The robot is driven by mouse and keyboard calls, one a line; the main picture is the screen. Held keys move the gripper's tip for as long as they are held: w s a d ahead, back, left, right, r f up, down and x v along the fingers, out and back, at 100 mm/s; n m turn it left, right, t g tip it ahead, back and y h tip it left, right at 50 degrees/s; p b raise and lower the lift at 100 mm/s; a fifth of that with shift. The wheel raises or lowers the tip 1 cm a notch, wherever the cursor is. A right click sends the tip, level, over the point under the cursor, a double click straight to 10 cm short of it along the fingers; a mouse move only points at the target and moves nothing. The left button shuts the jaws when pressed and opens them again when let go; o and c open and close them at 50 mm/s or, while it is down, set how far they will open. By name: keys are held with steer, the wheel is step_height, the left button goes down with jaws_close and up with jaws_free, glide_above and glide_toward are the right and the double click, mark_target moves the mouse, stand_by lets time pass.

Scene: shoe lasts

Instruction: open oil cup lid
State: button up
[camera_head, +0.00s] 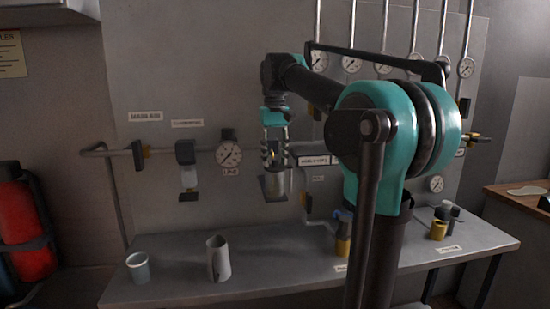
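My gripper (275,158) hangs fingers-down in front of the wall panel, left of the picture's middle. A silver cup-shaped part (277,184) with a dark slanted plate on its front is directly below and around the fingertips. I cannot tell whether the fingers touch or hold it, or whether it is the oil cup. No lid can be made out clearly there. On the bench, a yellow fitting with a blue top (343,238) stands right of centre, partly beside my arm. A second yellow fitting (438,230) with dark parts stands farther right. Both are apart from the gripper.
A grey-blue cup (138,268) and a pale slant-topped cylinder (218,260) stand on the left of the grey bench (300,258). Pipes, a gauge (229,154) and a filter unit (188,172) project from the panel near the gripper. My arm hides the panel's right middle.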

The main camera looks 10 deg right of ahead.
mark_target(280, 170)
jaws_close()
stand_by(0.3)
steer(key=shift+s+n, duration=0.1)
steer(key=shift+n, duration=0.2)
steer(key=s+n, duration=0.1)
steer(key=n, duration=0.1)
steer(key=shift+s+d+n, duration=0.1)
steer(key=shift+s+n, duration=0.05)
steer(key=shift+n, duration=0.15)
steer(key=n, duration=0.1)
steer(key=s+n, duration=0.1)
steer(key=n, duration=0.1)
steer(key=shift+s+d+n, duration=0.2)
steer(key=shift+d+n, duration=0.1)
steer(key=shift+d, duration=0.05)
steer(key=shift+s+d+n, duration=0.35)
steer(key=shift+d+n, duration=0.3)
steer(key=shift+n, duration=1.15)
steer(key=shift+s+d+n, duration=0.35)
steer(key=shift+d+n, duration=0.35)
steer(key=shift+n, duration=1.1)
steer(key=shift+s+d+n, duration=0.35)
steer(key=shift+d+n, duration=0.3)
steer(key=shift+n, duration=1.15)
